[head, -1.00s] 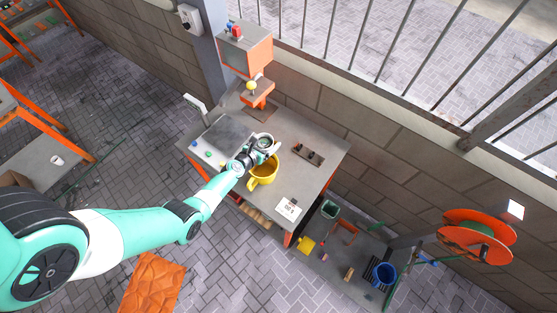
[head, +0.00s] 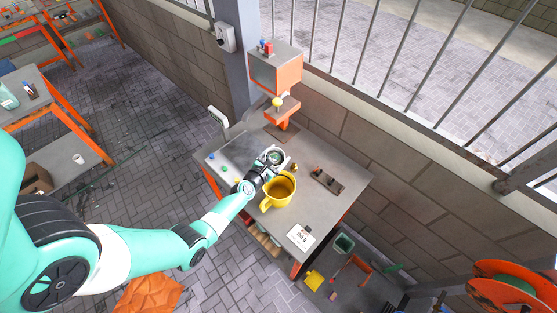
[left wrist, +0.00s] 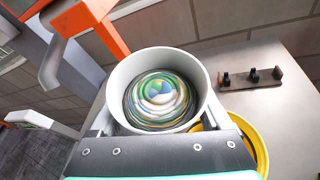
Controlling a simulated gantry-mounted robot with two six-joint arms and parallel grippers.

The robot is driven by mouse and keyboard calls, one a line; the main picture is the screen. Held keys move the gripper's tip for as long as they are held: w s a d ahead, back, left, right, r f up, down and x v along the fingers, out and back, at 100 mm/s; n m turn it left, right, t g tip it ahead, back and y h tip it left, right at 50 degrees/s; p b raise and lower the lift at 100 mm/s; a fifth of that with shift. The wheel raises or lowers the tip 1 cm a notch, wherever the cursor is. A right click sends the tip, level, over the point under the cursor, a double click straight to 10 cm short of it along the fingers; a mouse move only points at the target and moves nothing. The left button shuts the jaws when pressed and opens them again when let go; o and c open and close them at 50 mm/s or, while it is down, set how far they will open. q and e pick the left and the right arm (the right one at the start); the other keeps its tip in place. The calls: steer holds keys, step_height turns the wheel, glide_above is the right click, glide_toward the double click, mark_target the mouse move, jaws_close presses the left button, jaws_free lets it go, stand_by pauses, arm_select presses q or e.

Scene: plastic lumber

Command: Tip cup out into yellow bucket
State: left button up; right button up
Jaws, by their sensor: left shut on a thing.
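A light grey cup (left wrist: 160,59) is held by my left gripper (head: 266,163). In the left wrist view, the gripper's jaws are shut on it. Its mouth faces the camera, and rounded white, green, blue and yellow contents (left wrist: 158,98) lie inside. The cup also shows small in the head view (head: 276,155). The yellow bucket (head: 280,193), with a handle on its left side, stands upright on the table just below and right of the gripper. Part of its rim shows behind the cup in the left wrist view (left wrist: 252,140). My right gripper is not in view.
The grey table (head: 340,185) holds a dark block with pegs (head: 327,180) right of the bucket and a white card (head: 301,237) at the front. An orange machine (head: 285,110) stands at the back. Small coloured items lie left of the gripper.

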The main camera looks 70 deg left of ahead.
mark_target(282, 161)
arm_select(q)
steer(key=shift+a+f+m+t+y+b, duration=0.1)
steer(key=shift+f+m+t+y+b, duration=0.5)
steer(key=shift+b, duration=1.95)
steer(key=shift+a+f+m+t+y+b, duration=0.1)
steer(key=shift+m+t+y+b, duration=0.5)
steer(key=shift+m+b, duration=1.5)
steer(key=shift+a+f+m+t+y+b, duration=0.1)
steer(key=shift+f+m+t+y+b, duration=0.4)
steer(key=shift+b, duration=2.55)
steer(key=d+m+t+b, duration=0.1)
steer(key=m+b, duration=0.3)
steer(key=b, duration=0.6)
steer(key=d+r+m+t+h+b, duration=0.1)
steer(key=m+t+b, duration=0.2)
steer(key=b, duration=0.8)
steer(key=d+r+m+t+b, duration=0.1)
steer(key=m+b, duration=0.3)
steer(key=b, duration=0.7)
steer(key=shift+w+d+m+t+h, duration=0.2)
steer(key=shift+m+t+h, duration=0.15)
steer(key=shift+t, duration=0.45)
steer(key=shift+d+r+m+t+h+b, duration=0.2)
steer(key=shift+r+m+t+h+b, duration=0.15)
steer(key=shift+m+b, duration=0.3)
steer(key=shift+r, duration=0.1)
